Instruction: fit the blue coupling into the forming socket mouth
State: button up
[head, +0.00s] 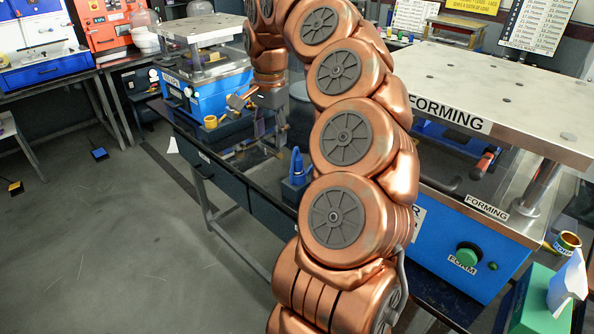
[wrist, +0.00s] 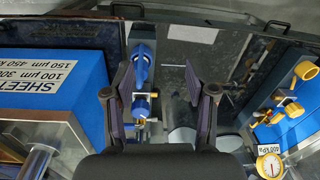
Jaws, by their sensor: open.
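A blue piece, which looks like the blue coupling (head: 297,168), stands on the dark bench in the head view, partly hidden by my arm. A blue fitting (wrist: 141,64) also shows in the wrist view, below and nearer my left finger; I cannot tell if it is the same piece. My gripper (wrist: 160,72) is open, with nothing between its fingers. In the head view my gripper (head: 272,145) hangs over the bench, left of the blue piece. A brass-coloured ring (head: 570,240) at the forming press's right may be the forming socket mouth; its label is only partly readable.
The blue-and-steel forming press (head: 450,240) fills the right side. Another blue press (head: 205,90) stands at the back left, with a yellow ring (head: 210,122) beside it. The wrist view shows a gauge (wrist: 269,164) and yellow fittings at right. The floor at left is mostly clear.

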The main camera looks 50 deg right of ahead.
aim_at(298, 153)
jog(key=d+m, duration=0.1)
jog(key=d, duration=0.1)
jog(key=s+d+f+m, duration=0.1)
jog(key=d, duration=0.1)
jog(key=d+f+m, duration=0.1)
jog(key=d, duration=0.1)
jog(key=shift+s+d+m+g, duration=0.2)
jog(key=shift+s+m+g, duration=0.1)
jog(key=shift+m, duration=0.1)
jog(key=shift+s+d+f+m, duration=0.2)
jog(key=shift+d+f+m, duration=0.1)
jog(key=shift+d, duration=0.2)
jog(key=shift+f, duration=1)
jog(key=shift+s+a+f+p, duration=0.2)
jog(key=shift+f+p, duration=0.25)
jog(key=shift+f, duration=0.3)
jog(key=shift+s+a+f+p, duration=0.1)
jog(key=shift+a+f+p, duration=0.1)
jog(key=shift+f+p, duration=0.4)
jog(key=shift+f, duration=1.4)
jog(key=shift+c, duration=0.4)
grip_shut()
